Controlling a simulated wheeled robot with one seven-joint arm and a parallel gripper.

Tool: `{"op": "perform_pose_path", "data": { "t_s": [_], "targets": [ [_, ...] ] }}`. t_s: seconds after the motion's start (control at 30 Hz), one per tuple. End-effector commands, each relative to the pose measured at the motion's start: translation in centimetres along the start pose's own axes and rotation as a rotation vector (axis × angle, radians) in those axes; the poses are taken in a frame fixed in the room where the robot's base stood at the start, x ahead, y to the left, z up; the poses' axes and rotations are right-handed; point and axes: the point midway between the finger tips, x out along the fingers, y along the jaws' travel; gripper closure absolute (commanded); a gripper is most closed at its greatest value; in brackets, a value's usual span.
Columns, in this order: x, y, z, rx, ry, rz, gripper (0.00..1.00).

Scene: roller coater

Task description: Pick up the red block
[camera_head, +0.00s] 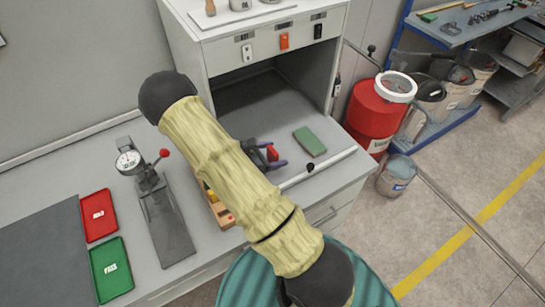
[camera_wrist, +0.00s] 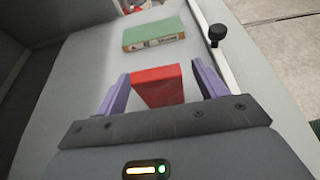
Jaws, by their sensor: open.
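The red block (camera_wrist: 158,84) stands between the two purple fingers of my gripper (camera_wrist: 160,90) in the wrist view, with a visible gap on the right side; on the left the finger is close to it. In the head view the red block (camera_head: 272,153) shows small between the fingers of my gripper (camera_head: 276,158), at the front of the cabinet's open bay. My gripper is open. My arm hides part of the bench around it.
A green block (camera_head: 310,141) lies on the bay floor beyond my gripper. A black knob (camera_wrist: 217,33) sits on the rail along the bay's edge. A dial gauge stand (camera_head: 160,195), red tray (camera_head: 98,214) and green tray (camera_head: 111,268) are on the bench at left.

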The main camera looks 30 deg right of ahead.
Motion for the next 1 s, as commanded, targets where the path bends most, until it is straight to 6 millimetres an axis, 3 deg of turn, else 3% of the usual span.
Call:
{"op": "perform_pose_path", "data": {
  "t_s": [0.2, 0.4, 0.47, 0.77, 1.0],
  "targets": [
    [0.0, 0.0, 0.0, 0.000, 0.000, -0.001, 0.29],
    [0.1, -0.1, 0.1, 0.001, 0.000, -0.003, 0.68],
    [0.1, -0.1, 0.1, 0.001, 0.000, -0.004, 0.77],
    [0.1, -0.1, 0.2, 0.002, 0.000, -0.004, 0.77],
    [-0.7, 0.0, 1.9, 0.005, 0.000, -0.002, 0.77]
  ]
}}
